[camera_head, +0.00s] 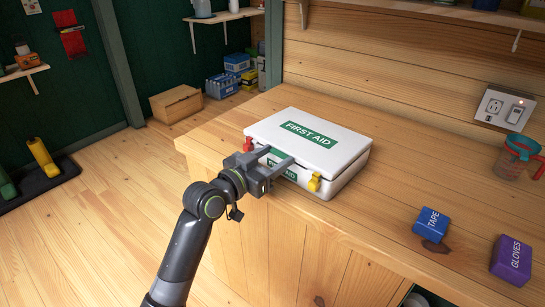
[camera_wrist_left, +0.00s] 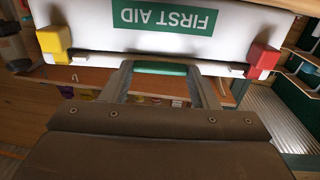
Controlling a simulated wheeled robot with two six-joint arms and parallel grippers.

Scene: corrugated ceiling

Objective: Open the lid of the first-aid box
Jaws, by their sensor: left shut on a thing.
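The white first-aid box (camera_head: 345,180) stands on the wooden counter, its lid (camera_head: 318,140) lying down over the base. A red latch (camera_head: 248,145) is at the left of its front and a yellow latch (camera_head: 314,182) at the right. The left wrist view shows the yellow latch (camera_wrist_left: 54,42) and red latch (camera_wrist_left: 262,60), with the lettering upside down. My left gripper (camera_head: 278,161) is at the middle of the box front, between the latches. Its fingers (camera_wrist_left: 160,85) are shut on a green handle (camera_wrist_left: 160,68). My right gripper is not in view.
A blue tape box (camera_head: 431,224), a purple gloves box (camera_head: 511,260) and a clear cup with a red handle (camera_head: 516,157) stand right of the first-aid box. A wall socket (camera_head: 504,109) is behind. The counter's front edge runs just before the box.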

